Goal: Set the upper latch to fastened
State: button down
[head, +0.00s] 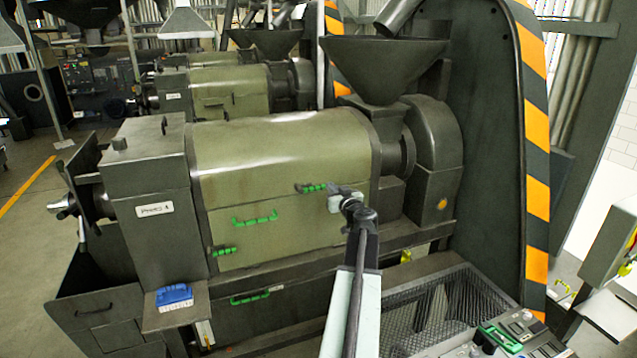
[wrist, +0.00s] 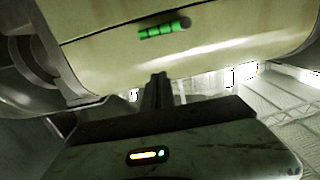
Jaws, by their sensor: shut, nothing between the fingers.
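The lower latch (head: 222,252) is at the lower left. My gripper (head: 340,191) is shut and empty, just right of the upper latch; contact cannot be told. In the wrist view, my gripper's fingers (wrist: 157,88) point toward the cover, and a green latch lever (wrist: 165,28), apparently the upper one, lies beyond them.
A green handle (head: 255,219) is on the cover's middle and another (head: 250,298) on the panel below. A blue object (head: 174,294) sits on a small shelf at left. A dark hopper (head: 382,68) rises above right. A mesh guard (head: 440,310) is at lower right.

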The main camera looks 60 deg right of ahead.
jog(key=shift+w, duration=0.15)
jog(key=w+d+f+b, duration=0.4)
jog(key=w+d, duration=0.2)
jog(key=w, duration=0.2)
jog(key=shift+w+f, duration=0.25)
jog(key=shift+w, duration=0.1)
jog(key=shift+d, duration=0.1)
